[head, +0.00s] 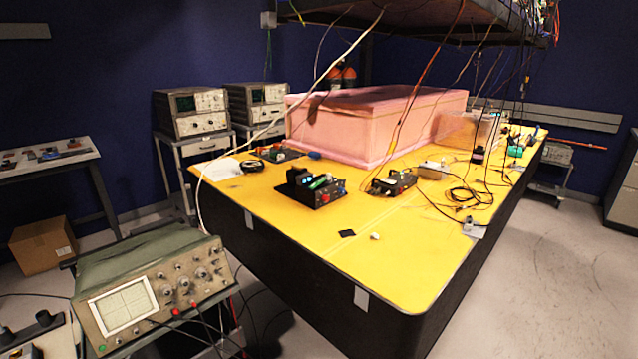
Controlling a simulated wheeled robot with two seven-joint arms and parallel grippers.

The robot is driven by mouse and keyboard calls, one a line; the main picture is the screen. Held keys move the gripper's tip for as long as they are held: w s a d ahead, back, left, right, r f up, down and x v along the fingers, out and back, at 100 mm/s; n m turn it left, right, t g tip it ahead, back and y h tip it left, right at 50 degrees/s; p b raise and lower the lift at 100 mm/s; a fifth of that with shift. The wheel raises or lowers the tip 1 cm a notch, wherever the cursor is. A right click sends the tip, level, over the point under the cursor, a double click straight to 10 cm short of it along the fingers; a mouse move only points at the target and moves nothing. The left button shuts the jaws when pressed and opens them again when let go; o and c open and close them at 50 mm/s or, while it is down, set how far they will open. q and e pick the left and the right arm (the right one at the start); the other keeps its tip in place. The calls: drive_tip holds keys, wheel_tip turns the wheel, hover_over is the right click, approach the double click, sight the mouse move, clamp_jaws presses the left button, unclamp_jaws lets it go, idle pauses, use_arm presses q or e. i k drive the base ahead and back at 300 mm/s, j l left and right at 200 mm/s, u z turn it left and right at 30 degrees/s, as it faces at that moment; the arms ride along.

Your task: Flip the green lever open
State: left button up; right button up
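A black box (312,190) sits on the yellow table (300,235), left of the table's middle. A small green part (319,182), which looks like the green lever, lies across its top. It is too small to tell its exact position. The box also carries a black raised part on its left, a bluish-white lit spot and a red button on its front. Neither of my grippers is in view, and nothing touches the box.
A pink foam enclosure (370,125) stands behind the box. A second black box (391,182) sits to the right, with cables hanging from above. An oscilloscope (150,290) stands at front left. The table's front right part is mostly clear.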

sight(318, 182)
drive_tip(key=i+j+z, duration=0.55)
drive_tip(key=i+j, duration=0.15)
drive_tip(key=i+j+z, duration=0.3)
drive_tip(key=j, duration=0.3)
drive_tip(key=k, duration=0.05)
